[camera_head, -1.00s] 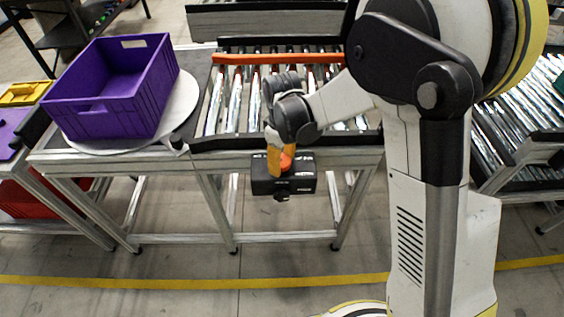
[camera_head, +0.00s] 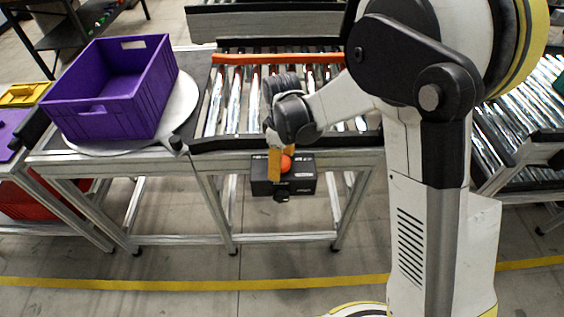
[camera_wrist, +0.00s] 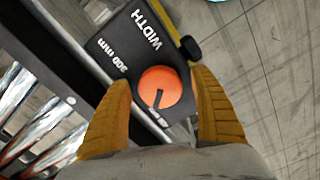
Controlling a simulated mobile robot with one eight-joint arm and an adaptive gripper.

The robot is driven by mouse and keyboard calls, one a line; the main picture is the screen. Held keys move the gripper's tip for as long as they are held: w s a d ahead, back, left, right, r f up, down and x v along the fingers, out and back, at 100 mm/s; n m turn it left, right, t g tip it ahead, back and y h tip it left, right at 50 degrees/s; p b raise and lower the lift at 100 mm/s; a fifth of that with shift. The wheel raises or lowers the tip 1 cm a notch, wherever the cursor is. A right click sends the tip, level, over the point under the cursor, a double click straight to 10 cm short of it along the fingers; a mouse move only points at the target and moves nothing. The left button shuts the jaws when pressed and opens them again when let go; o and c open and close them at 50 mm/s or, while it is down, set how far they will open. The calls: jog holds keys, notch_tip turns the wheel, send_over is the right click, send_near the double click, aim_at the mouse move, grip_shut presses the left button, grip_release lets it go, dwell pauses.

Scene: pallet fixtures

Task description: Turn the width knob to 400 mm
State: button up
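The width knob (camera_wrist: 160,92) is a round orange dial on a black control box (camera_wrist: 128,48) marked "WIDTH" and "300 mm". Its dark pointer line points toward the lower edge in the wrist view, at a label partly hidden and unreadable. The knob also shows in the head view (camera_head: 286,163) on the box (camera_head: 303,180) at the conveyor's front. My gripper (camera_wrist: 161,82) is open, with one yellow finger on each side of the knob. Whether the fingers touch it I cannot tell. My gripper also shows in the head view (camera_head: 281,160), partly covering the box.
A roller conveyor (camera_head: 236,100) with an orange-red rail (camera_head: 277,57) lies behind the box. A purple crate (camera_head: 95,117) stands on a round white plate (camera_head: 185,98) at left. A small black knob (camera_wrist: 190,47) sticks out from the box. The floor in front is clear.

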aim_at(283, 162)
notch_tip(283, 162, up, 12)
dwell(0.6)
dwell(0.4)
jog(key=s+d+r+m+t, duration=0.3)
jog(key=s+d+m, duration=0.3)
jog(key=s+d, duration=0.1)
jog(key=s+d+r+m+t, duration=0.3)
jog(key=s+d+m, duration=0.3)
jog(key=s+d, duration=0.2)
jog(key=shift+s+r+m+t, duration=0.3)
jog(key=shift+s+t, duration=0.3)
jog(key=shift+s, duration=0.7)
